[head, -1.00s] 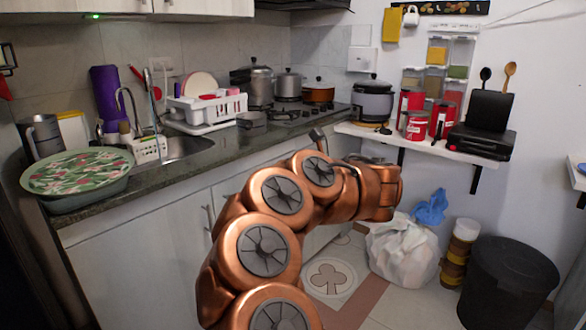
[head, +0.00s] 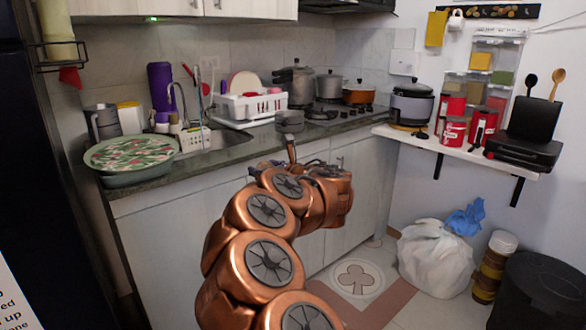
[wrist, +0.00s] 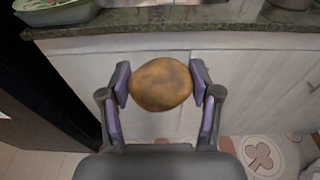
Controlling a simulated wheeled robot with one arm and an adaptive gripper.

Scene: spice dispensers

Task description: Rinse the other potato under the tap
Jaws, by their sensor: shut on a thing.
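A brown potato (wrist: 160,84) is held between the two purple-padded fingers of my gripper (wrist: 161,86) in the wrist view. It is in front of the cabinet doors, below the counter edge. In the head view my copper arm reaches toward the counter, and the gripper and potato are mostly hidden behind it. The tap (head: 172,100) curves over the sink (head: 225,138), left of the dish rack. I cannot tell whether water runs.
A green tub with a floral lid (head: 130,154) stands on the counter's left end. A white dish rack (head: 252,104) and a small grey pot (head: 289,121) are beside the sink. The stone counter edge (head: 235,158) lies between the gripper and the sink. A white bag (head: 436,257) sits on the floor at right.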

